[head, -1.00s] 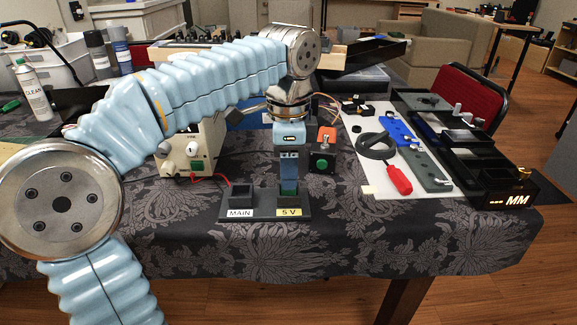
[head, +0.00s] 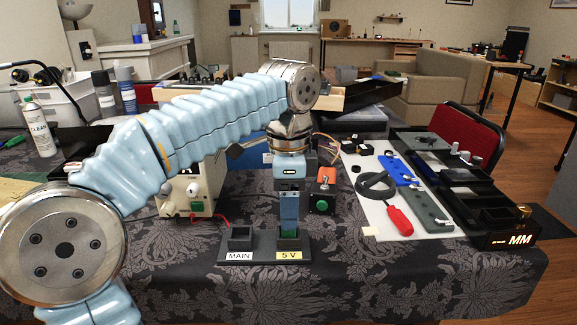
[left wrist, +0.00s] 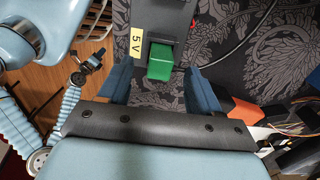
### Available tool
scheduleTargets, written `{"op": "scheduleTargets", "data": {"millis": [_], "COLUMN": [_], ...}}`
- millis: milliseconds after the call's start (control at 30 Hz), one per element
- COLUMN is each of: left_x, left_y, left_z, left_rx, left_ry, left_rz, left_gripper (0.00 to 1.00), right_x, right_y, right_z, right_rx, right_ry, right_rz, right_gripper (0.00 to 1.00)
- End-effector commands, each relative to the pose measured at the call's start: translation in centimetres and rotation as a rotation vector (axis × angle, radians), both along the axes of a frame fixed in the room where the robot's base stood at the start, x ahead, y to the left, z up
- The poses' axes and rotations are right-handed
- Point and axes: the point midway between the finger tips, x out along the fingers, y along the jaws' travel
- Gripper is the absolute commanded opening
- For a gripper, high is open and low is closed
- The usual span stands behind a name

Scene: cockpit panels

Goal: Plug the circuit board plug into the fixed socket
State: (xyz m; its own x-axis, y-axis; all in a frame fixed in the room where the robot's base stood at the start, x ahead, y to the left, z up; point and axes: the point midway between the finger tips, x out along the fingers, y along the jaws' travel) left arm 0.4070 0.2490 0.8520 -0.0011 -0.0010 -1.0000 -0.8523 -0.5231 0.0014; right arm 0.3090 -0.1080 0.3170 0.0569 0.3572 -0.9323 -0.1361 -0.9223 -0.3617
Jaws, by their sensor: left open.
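The green circuit board plug (left wrist: 160,62) stands at the black fixed socket base (head: 263,245), on the side labelled 5 V. My left gripper (head: 289,222) points down over it. In the left wrist view the plug's green end shows between the two blue fingers of my left gripper (left wrist: 156,88), with gaps on both sides. The fingers are apart and hold nothing. How deep the plug sits in the socket is hidden. The other side of the base, labelled MAIN, has an empty-looking black socket (head: 240,238). My right gripper is not seen.
A small box with a green button (head: 321,205) stands close right of the gripper. A cream power supply (head: 187,195) is behind left. The cloth in front is clear.

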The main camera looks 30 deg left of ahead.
Motion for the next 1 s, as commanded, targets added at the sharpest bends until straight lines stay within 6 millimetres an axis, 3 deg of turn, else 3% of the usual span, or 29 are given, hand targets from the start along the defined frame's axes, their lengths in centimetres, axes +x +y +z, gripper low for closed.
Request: {"op": "scheduleTargets", "data": {"millis": [200, 433, 600, 1000], "left_x": [0.1, 0.1, 0.0, 0.0], "left_y": [-0.1, 0.0, 0.0, 0.0], "left_z": [6.0, 10.2, 11.3, 11.3], "left_rx": [-0.002, 0.000, 0.000, 0.000], "left_ry": [-0.002, -0.001, 0.000, 0.000], "left_rz": [-0.002, -0.001, -0.001, 0.000], "left_gripper": [0.63, 0.63, 0.63, 0.63], "right_x": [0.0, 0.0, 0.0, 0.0], "right_y": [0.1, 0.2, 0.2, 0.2], "right_z": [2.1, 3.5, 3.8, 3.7], "right_rx": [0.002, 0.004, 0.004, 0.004], "right_ry": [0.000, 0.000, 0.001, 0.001], "right_rz": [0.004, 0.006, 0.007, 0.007], "right_gripper": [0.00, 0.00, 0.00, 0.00]}}
